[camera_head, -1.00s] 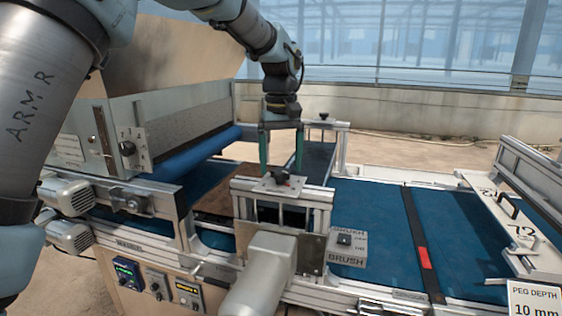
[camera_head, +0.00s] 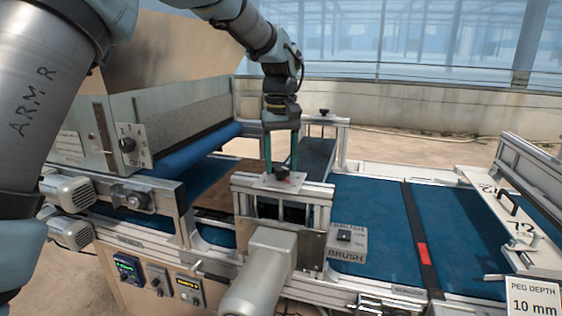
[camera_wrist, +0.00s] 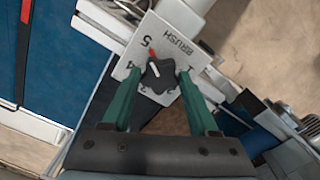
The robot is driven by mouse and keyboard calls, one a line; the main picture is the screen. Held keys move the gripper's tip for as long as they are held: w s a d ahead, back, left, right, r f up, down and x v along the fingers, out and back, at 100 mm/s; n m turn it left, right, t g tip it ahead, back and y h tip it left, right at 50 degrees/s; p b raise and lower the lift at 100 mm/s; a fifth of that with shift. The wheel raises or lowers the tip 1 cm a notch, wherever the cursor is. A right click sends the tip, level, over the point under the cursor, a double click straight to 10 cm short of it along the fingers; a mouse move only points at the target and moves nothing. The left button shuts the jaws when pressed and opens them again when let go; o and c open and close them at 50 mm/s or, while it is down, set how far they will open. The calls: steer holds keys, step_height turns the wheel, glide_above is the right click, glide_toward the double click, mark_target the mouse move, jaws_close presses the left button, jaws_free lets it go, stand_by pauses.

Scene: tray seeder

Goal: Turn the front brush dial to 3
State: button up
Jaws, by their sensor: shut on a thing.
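The front brush dial (camera_head: 282,174) is a dark lobed knob on a pale plate (camera_head: 262,182) above the near side of the blue belt. My gripper (camera_head: 280,167) reaches down from above, its two green fingers shut on the knob from both sides. The wrist view shows the dial (camera_wrist: 158,77) between the fingertips, with the word BRUSH and numbers on its plate (camera_wrist: 176,32). A red pointer sticks out from the knob near the 5. The fingers partly cover the plate's lower side.
A second dark knob (camera_head: 324,112) stands on the far frame. A BRUSH switch box (camera_head: 345,243) sits right of the near frame, and a grey motor (camera_head: 258,275) projects in front. The hopper (camera_head: 190,115) stands at left. The blue belt (camera_head: 370,215) is clear at right.

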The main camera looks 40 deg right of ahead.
steer(key=c, duration=0.3)
steer(key=shift+n, duration=0.3)
steer(key=n+p, duration=0.1)
steer(key=n, duration=0.4)
steer(key=n+p, duration=0.1)
steer(key=n, duration=0.4)
steer(key=shift+r+n+p, duration=0.1)
steer(key=shift+n+p, duration=0.3)
steer(key=n+p, duration=0.2)
steer(key=n, duration=0.4)
steer(key=n+p, duration=0.1)
steer(key=n, duration=0.5)
steer(key=shift+p, duration=0.35)
steer(key=shift+n, duration=0.3)
